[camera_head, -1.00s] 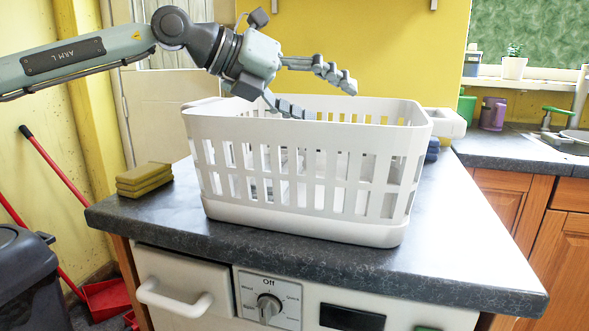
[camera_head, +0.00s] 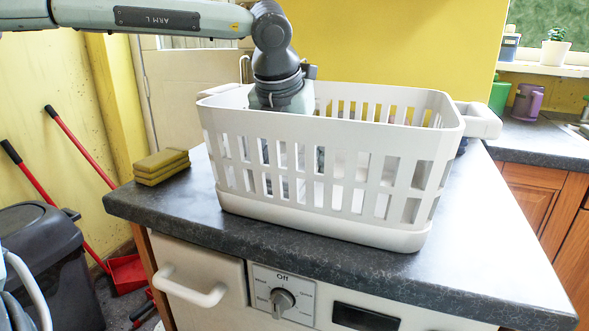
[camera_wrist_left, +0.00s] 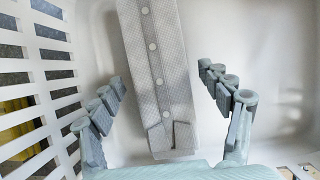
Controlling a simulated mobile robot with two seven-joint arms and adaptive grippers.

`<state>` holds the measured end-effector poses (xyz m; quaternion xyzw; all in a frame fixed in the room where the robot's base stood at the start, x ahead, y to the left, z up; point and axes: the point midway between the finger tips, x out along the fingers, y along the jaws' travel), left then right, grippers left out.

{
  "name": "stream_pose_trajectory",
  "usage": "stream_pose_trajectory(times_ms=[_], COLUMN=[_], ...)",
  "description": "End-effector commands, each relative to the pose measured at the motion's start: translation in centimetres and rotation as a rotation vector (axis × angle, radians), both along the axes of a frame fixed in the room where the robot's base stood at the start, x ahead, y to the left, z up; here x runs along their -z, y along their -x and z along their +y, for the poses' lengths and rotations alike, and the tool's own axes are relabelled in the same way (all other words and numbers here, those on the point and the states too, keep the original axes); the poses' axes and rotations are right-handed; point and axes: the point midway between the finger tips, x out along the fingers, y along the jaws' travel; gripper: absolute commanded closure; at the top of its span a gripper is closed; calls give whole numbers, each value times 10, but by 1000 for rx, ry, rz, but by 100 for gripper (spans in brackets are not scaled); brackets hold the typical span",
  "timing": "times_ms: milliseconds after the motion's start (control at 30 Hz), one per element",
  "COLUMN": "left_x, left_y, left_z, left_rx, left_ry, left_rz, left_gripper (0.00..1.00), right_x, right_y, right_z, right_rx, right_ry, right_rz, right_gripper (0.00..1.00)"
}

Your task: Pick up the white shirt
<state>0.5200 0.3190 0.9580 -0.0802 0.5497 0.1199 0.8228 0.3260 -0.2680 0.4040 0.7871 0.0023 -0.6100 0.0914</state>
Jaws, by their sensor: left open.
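The white shirt (camera_wrist_left: 158,50) lies folded in a narrow strip, with a row of buttons and its collar end nearest me, on the floor of the white laundry basket (camera_head: 330,215). In the head view the basket walls mostly hide the shirt. My left gripper (camera_wrist_left: 162,74) reaches down inside the basket. Its fingers are open, one set on each side of the shirt, with gaps between them and the cloth. In the head view its fingers show only in part through the basket slots. My right gripper is in neither view.
The slotted basket walls surround my left gripper. The basket stands on a dark countertop (camera_head: 470,270). A stack of yellow sponges (camera_head: 161,166) lies to its left. Green and purple containers (camera_head: 527,102) stand at the back right. The counter's front right is clear.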

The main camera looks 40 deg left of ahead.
Motion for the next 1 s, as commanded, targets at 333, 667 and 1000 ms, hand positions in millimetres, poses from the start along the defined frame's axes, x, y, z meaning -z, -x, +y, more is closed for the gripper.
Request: stream_pose_trajectory(times_ms=[333,667,1000], left_x=[6,5,3], left_y=[-2,-2,-2], left_z=[0,0,0], left_rx=[0,0,0], left_ry=[1,1,0], left_rz=[-1,0,-2], left_gripper=[27,68,80], right_x=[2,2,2], right_y=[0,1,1], right_z=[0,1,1], right_rx=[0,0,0], right_ry=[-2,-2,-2], right_rz=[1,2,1], right_gripper=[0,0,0])
